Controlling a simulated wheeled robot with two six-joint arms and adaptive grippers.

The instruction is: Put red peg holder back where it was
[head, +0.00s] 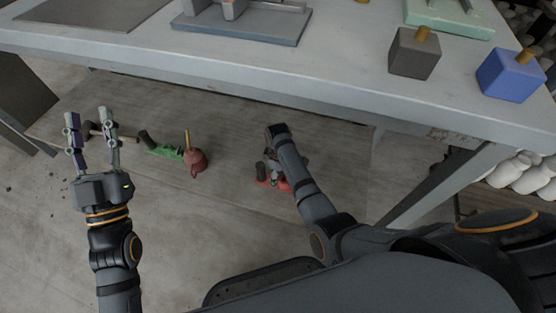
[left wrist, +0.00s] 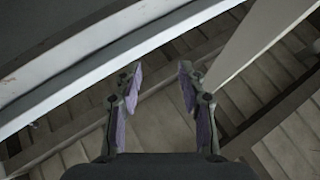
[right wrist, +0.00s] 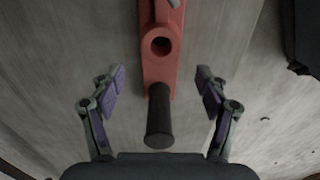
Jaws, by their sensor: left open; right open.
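The red peg holder (head: 283,186) lies on the floor under the table, partly hidden by my right arm in the head view. In the right wrist view the red peg holder (right wrist: 160,68) shows a round hole and a dark cylinder (right wrist: 159,120) at its near end. My right gripper (right wrist: 160,78) is open, with its fingers on either side of the holder's near part, apart from it. My left gripper (head: 88,113) is open and empty at the left; the left wrist view shows nothing between its fingers (left wrist: 158,68).
A green holder (head: 165,151) and a reddish-brown round thing with a stick (head: 196,160) lie on the floor between my grippers. The table (head: 340,85) bears a grey block (head: 414,55) and a blue block (head: 510,75), each with a peg. A table leg (head: 440,187) stands at right.

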